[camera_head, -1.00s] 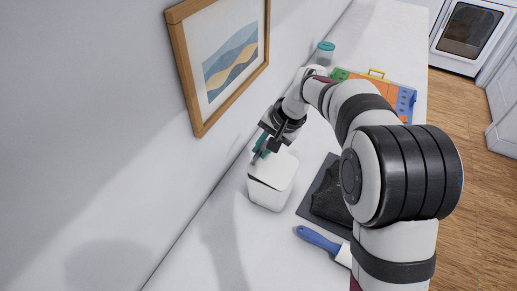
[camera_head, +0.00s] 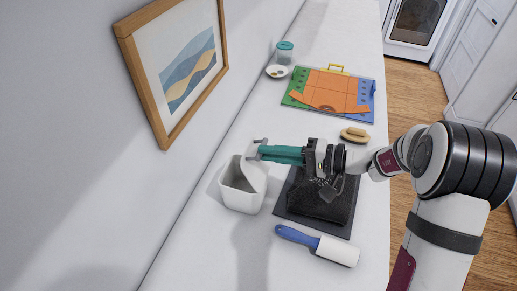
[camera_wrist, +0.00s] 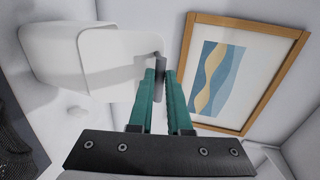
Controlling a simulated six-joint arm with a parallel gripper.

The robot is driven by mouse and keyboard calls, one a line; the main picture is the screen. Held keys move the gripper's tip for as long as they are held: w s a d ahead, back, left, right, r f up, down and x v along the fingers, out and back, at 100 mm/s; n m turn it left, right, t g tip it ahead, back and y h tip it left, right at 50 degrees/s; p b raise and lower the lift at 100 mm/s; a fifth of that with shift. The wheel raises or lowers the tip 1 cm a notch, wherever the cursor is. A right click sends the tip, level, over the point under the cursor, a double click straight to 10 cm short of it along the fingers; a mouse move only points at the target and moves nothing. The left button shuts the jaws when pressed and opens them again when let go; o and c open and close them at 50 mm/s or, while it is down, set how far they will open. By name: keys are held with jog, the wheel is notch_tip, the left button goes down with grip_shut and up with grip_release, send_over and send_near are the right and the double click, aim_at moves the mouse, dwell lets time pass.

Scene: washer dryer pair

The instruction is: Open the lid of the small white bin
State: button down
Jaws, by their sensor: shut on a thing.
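The small white bin (camera_head: 240,198) stands on the counter near the wall, and its open top shows. Its white lid (camera_head: 254,175) is raised, standing steeply on the bin's right side. My gripper (camera_head: 260,150), with teal fingers, reaches in from the right at the lid's upper edge. In the wrist view, the fingers (camera_wrist: 160,85) are closed around a grey bar beside the edge of the lid (camera_wrist: 112,62). Whether this bar is the lid's handle is hard to tell. The bin body (camera_wrist: 48,55) shows at the left there.
A dark folded cloth (camera_head: 322,200) on a grey mat (camera_head: 290,208) lies below my gripper. A blue-handled lint roller (camera_head: 318,245) is in front. A brush (camera_head: 355,134), a colourful folding board (camera_head: 330,95), a small dish (camera_head: 277,71) and a teal-lidded jar (camera_head: 285,52) are behind. A framed picture (camera_head: 185,65) hangs on the wall.

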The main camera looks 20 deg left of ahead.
jog(key=d+f+y, duration=0.1)
jog(key=d+f, duration=0.3)
jog(key=d, duration=0.2)
jog(key=shift+s+d+y, duration=0.15)
jog(key=shift+d+y, duration=0.2)
jog(key=shift+y, duration=0.05)
jog(key=shift+f, duration=0.1)
dwell(0.4)
jog(key=c, duration=0.8)
grip_release()
jog(key=shift+c, duration=0.2)
